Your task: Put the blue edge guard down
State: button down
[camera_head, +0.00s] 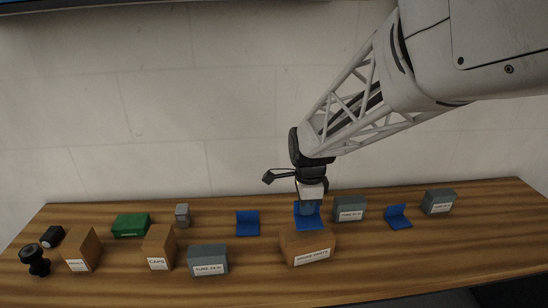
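Three blue edge guards, each a bent L-shaped piece, show on the wooden table. One blue edge guard (309,222) is directly below my gripper (308,209), just behind a brown box. Another blue edge guard (247,224) stands to the left, and a third (398,218) to the right. My gripper points down from the arm, and its fingertips overlap the upright part of the middle guard. I cannot tell whether the fingers are closed on it, or whether it touches the table, as the brown box hides its lower front.
The brown labelled box (308,247) stands in front of my gripper. Grey tube boxes (349,208) (208,260) (438,202), brown boxes (82,250) (159,248), a green box (131,225) and small dark parts (35,260) share the table (400,258). The front right is clear.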

aim_at(306, 217)
dwell(0.3)
jog(key=shift+f, duration=1.8)
jog(key=shift+f, duration=0.1)
jog(key=c, duration=1.3)
grip_release()
notch_tip(306, 217, up, 12)
jog(key=shift+r, duration=0.1)
jog(key=shift+s+r, duration=0.1)
jog(key=shift+s, duration=0.05)
